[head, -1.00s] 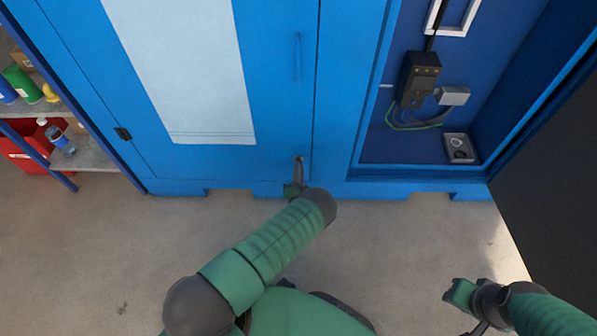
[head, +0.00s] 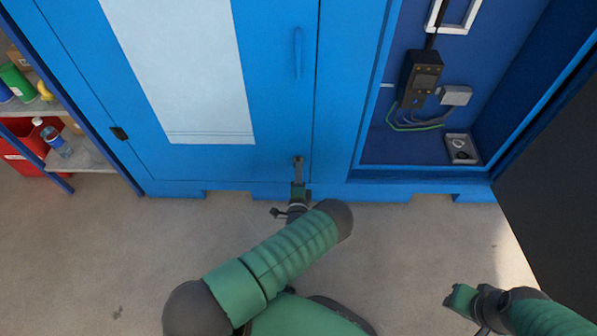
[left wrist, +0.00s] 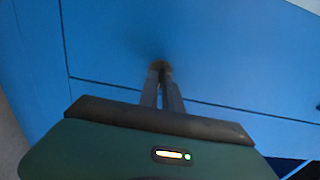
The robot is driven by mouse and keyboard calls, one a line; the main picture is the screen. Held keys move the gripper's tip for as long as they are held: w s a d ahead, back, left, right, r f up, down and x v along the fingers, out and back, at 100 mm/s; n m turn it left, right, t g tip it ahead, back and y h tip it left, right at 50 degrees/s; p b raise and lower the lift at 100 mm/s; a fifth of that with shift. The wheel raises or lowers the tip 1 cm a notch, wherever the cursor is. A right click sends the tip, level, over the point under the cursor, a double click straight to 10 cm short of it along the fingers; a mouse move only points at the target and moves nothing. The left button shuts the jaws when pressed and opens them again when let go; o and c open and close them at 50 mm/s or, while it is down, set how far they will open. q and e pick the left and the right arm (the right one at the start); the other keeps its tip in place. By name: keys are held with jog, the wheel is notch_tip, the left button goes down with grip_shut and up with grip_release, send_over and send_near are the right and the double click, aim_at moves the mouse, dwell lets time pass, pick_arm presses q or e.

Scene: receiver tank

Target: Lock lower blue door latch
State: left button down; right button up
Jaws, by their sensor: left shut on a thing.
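The blue door (head: 275,110) is closed in its frame, with a white panel on it. Its lower latch (head: 298,160) is a small dark part near the door's bottom right edge. My left gripper (head: 298,168) reaches up to it from below and is shut on it. In the left wrist view, the two dark fingers (left wrist: 162,88) lie close together and their tips meet the dark latch (left wrist: 158,66) on the blue face. The fingers hide part of the latch, so its exact angle is unclear. My right gripper (head: 463,298) is at the lower right, away from the door; its jaw gap is unclear.
A blue vertical handle (head: 297,54) is higher on the door. To the right, an open bay holds a black electrical box (head: 419,78) and cables, beside a dark open panel (head: 555,170). A shelf (head: 90,158) with bottles stands left. The floor is clear.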

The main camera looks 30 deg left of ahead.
pick_arm(q)
jog(key=shift+d+f, duration=0.2)
jog(key=c, duration=1.6)
grip_release()
jog(key=shift+o, duration=0.3)
jog(key=shift+r, duration=0.1)
jog(key=p+v, duration=0.5)
jog(key=v, duration=1.1)
jog(key=shift+s+p, duration=0.4)
jog(key=shift+s, duration=0.05)
jog(key=shift+d, duration=0.1)
